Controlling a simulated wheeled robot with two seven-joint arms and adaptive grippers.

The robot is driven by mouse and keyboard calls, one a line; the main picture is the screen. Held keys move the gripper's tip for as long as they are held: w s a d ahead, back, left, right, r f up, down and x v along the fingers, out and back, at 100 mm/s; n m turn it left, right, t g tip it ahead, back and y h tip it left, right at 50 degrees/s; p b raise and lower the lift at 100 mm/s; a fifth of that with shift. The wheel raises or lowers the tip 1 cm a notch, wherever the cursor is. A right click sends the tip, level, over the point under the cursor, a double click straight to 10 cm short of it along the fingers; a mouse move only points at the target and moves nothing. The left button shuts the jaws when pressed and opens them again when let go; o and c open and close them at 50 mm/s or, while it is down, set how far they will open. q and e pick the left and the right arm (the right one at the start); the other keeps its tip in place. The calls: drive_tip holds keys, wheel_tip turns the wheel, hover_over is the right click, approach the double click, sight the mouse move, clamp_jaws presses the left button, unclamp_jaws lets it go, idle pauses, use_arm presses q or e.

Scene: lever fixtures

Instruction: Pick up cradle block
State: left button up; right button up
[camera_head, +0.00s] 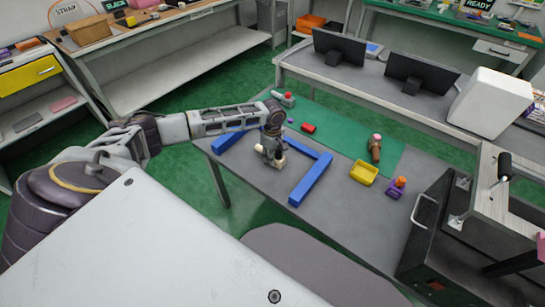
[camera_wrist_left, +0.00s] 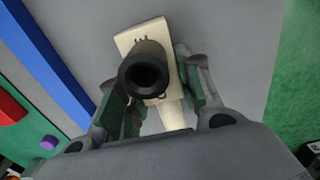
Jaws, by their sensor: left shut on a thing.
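The cradle block (camera_wrist_left: 140,35) is a cream, flat-sided piece with a black hollow tube (camera_wrist_left: 146,72) on it. In the head view the cradle block (camera_head: 279,161) shows as a small cream patch below my left gripper, mostly hidden by it. My left gripper (camera_head: 271,147) points down over the grey table inside a blue frame. In the left wrist view my left gripper (camera_wrist_left: 163,98) has its green-padded fingers on either side of the cradle block, shut on it. Whether the block touches the table I cannot tell. My right gripper is not in view.
The blue bars (camera_head: 311,181) flank the block on the grey table (camera_head: 254,184). A red block (camera_head: 308,128), a yellow bin (camera_head: 364,174), a purple bin (camera_head: 394,191) and a pink-topped brown object (camera_head: 375,148) lie farther right. A dark cabinet (camera_head: 440,245) stands at right.

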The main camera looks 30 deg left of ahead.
use_arm(q)
drive_tip(key=shift+r, duration=0.1)
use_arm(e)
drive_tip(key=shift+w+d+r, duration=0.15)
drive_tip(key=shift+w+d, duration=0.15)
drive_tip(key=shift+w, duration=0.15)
use_arm(q)
wheel_tip(320, 180, up, 8)
drive_tip(key=shift+r+p, duration=0.25)
drive_tip(key=shift+p, duration=0.65)
drive_tip(key=shift+r, duration=0.65)
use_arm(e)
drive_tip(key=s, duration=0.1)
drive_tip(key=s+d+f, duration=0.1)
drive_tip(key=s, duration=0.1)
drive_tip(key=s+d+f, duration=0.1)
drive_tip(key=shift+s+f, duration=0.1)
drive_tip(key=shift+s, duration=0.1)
